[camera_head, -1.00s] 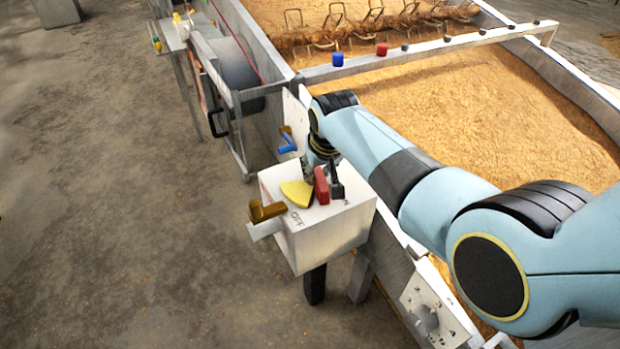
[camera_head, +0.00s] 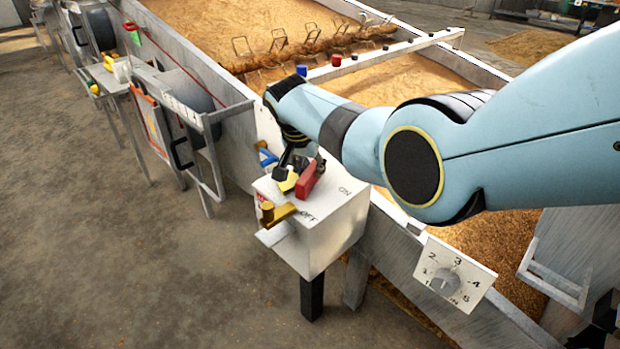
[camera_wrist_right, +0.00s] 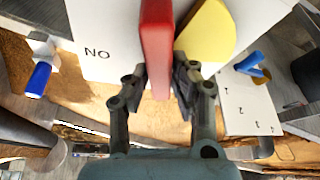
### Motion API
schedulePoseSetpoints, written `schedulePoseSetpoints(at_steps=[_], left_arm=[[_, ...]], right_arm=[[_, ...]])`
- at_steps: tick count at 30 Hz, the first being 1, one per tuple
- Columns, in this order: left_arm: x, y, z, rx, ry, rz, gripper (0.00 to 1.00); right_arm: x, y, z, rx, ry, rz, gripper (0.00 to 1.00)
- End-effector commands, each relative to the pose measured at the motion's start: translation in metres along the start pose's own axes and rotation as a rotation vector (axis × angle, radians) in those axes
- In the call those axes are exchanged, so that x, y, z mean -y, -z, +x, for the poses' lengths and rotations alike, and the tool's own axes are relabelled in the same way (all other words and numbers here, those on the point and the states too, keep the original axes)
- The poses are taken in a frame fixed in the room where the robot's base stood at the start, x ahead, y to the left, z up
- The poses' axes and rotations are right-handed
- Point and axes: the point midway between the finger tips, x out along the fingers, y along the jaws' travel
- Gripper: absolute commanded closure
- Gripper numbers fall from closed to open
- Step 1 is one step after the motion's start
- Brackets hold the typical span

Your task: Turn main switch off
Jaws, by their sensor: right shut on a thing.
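The main switch is a red handle (camera_head: 311,178) on top of a pale box (camera_head: 335,222). The top is marked ON on the right and OFF near its front edge. A yellow wedge (camera_head: 289,184) lies left of the handle, partly covered by my fingers. My right gripper (camera_head: 297,166) is at the handle. In the right wrist view, the red handle (camera_wrist_right: 156,40) runs between the two dark fingertips of my gripper (camera_wrist_right: 159,84), which are shut on it. The yellow wedge (camera_wrist_right: 205,32) shows beside it. My left gripper is not in view.
A brass lever (camera_head: 277,215) sticks out at the box's left edge. A blue-handled valve (camera_head: 267,155) is behind the box. A dial plate (camera_head: 455,274) is at front right. A long trough of grain lies behind my arm.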

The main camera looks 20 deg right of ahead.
Motion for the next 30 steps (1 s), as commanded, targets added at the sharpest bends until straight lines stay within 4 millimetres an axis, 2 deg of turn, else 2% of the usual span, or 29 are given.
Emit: schedulePoseSetpoints(at_steps=[1,12,21,30], left_arm=[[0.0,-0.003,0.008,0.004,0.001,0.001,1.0],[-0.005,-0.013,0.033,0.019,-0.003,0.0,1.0],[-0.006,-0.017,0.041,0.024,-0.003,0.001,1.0],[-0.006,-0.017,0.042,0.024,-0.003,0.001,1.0]], right_arm=[[0.001,-0.002,0.004,0.001,-0.015,0.036,1.0],[0.005,-0.001,0.004,0.002,-0.112,0.271,1.0],[0.006,0.0,0.002,0.001,-0.145,0.354,1.0],[0.005,0.0,0.001,0.002,-0.151,0.367,1.0]])
